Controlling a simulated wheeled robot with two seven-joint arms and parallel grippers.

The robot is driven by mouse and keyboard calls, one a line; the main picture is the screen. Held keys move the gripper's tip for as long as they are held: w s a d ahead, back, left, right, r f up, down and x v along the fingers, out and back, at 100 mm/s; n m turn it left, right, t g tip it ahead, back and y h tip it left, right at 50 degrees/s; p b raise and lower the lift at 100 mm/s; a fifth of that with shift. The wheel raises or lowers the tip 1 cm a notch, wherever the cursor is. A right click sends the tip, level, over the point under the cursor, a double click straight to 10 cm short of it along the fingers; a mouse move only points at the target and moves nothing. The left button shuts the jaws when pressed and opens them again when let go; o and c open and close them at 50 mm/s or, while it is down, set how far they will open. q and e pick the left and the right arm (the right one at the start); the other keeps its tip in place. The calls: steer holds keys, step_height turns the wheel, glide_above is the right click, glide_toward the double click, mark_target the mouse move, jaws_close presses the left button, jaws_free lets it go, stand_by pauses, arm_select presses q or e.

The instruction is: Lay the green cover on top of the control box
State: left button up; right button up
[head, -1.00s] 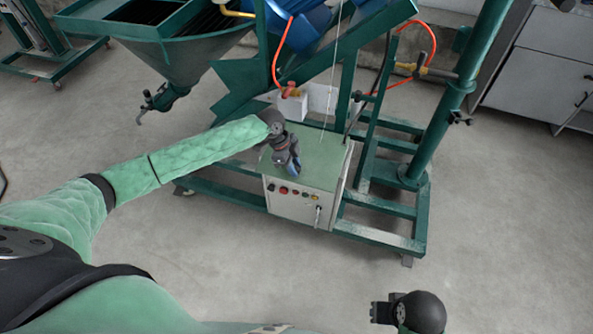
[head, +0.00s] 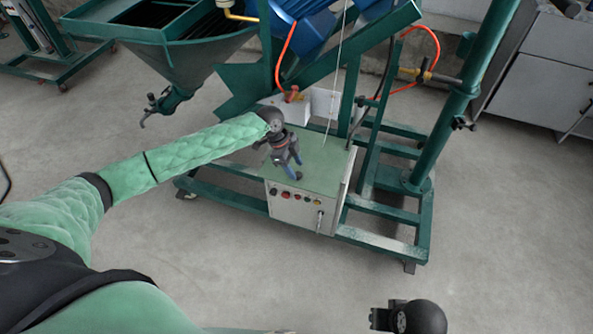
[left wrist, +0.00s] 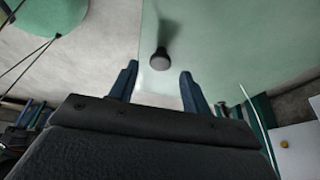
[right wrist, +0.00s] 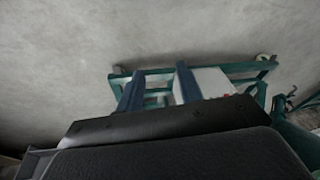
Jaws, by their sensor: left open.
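The green cover (head: 322,167) lies flat on top of the white control box (head: 300,210), with its front edge along the top of the button panel. In the left wrist view, the cover (left wrist: 230,40) shows a dark round knob (left wrist: 160,60) on it. My left gripper (head: 288,170) is over the front left part of the cover, fingers pointing down. In the left wrist view, my left gripper (left wrist: 158,82) is open, and the knob shows between and beyond its fingertips, apart from both. My right gripper (right wrist: 158,85) is open and empty, far from the box.
The control box stands on a green steel frame (head: 385,240) with a thick post (head: 455,100) on the right. A hopper (head: 180,55) and a blue motor (head: 300,10) are above and behind it. An orange hose (head: 285,50) hangs near the box. The floor in front is clear.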

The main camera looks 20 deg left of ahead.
arm_select(q)
steer(key=b+v, duration=0.1)
steer(key=v, duration=0.8)
steer(key=s+d+f+n+t, duration=0.1)
steer(key=s+d+f+n, duration=0.1)
steer(key=s+d+f, duration=0.5)
steer(key=s+d+f+n, duration=0.3)
steer(key=s+d, duration=0.6)
steer(key=s, duration=0.1)
steer(key=s+a+n+y, duration=0.1)
steer(key=s+n, duration=0.4)
steer(key=s, duration=0.5)
steer(key=s+a+f+n+t+y, duration=0.1)
steer(key=s+a+n, duration=0.2)
steer(key=s+n, duration=0.3)
steer(key=s, duration=0.4)
steer(key=shift+f+t, duration=0.3)
steer(key=shift+f, duration=0.05)
arm_select(e)
steer(key=shift+w+a+f, duration=0.2)
steer(key=shift+a+f, duration=0.25)
steer(key=shift+f, duration=0.15)
steer(key=shift+w+a+f, duration=0.2)
steer(key=shift+a+f, duration=0.25)
steer(key=shift+f, duration=0.15)
arm_select(q)
steer(key=shift+a, duration=0.1)
